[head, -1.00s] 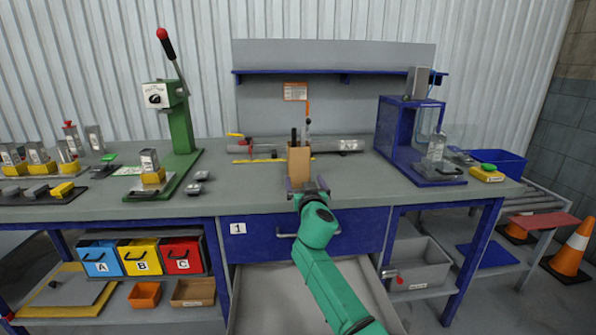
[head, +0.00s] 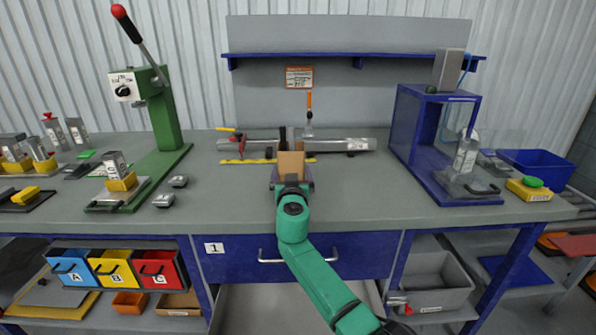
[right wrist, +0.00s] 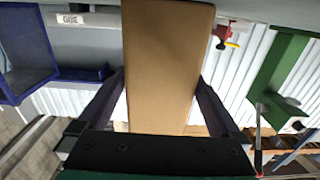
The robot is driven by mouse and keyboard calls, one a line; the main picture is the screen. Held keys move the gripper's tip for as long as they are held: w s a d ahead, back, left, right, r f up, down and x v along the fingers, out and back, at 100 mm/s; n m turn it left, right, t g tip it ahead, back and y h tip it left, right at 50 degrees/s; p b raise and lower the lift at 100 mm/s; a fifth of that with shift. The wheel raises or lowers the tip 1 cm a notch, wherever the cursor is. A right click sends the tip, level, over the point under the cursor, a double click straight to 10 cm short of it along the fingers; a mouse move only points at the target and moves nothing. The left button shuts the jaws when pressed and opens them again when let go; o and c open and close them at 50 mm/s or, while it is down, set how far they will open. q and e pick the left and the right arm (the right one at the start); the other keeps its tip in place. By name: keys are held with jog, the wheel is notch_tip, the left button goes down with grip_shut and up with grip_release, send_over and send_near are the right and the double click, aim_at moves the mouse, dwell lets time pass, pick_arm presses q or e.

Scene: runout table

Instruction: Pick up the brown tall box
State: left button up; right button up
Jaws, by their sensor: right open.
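The brown tall box (head: 291,162) stands upright on the grey workbench, near the middle. My right gripper (head: 291,181) is at the near side of the box, with its arm hiding the box's lower part in the head view. In the right wrist view the brown box (right wrist: 168,65) fills the middle between the two dark fingers of my right gripper (right wrist: 162,85). The jaws are open, one finger on each side of the box, with narrow gaps showing beside it. My left gripper is in neither view now.
A silver tube (head: 345,145) and a yellow strip (head: 255,161) lie behind the box. A green lever press (head: 163,125) stands left, and a blue frame (head: 405,130) stands right. A drawer (head: 345,258) is below.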

jog(key=shift+s+a+r, duration=0.15)
jog(key=shift+s+a, duration=0.05)
jog(key=shift+a, duration=0.05)
jog(key=shift+s+a+r, duration=0.3)
jog(key=shift+s+r, duration=0.2)
jog(key=shift+s, duration=0.15)
jog(key=c, duration=0.7)
jog(key=shift+w+d+f, duration=0.1)
jog(key=c, duration=0.5)
jog(key=shift+w+d+f, duration=0.1)
jog(key=shift+w, duration=0.05)
jog(key=shift+c, duration=1)
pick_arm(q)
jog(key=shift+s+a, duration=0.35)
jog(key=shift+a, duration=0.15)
pick_arm(e)
jog(key=shift+r, duration=0.2)
notch_tip(320, 180, up, 20)
jog(key=p, duration=0.2)
jog(key=shift+f, duration=0.15)
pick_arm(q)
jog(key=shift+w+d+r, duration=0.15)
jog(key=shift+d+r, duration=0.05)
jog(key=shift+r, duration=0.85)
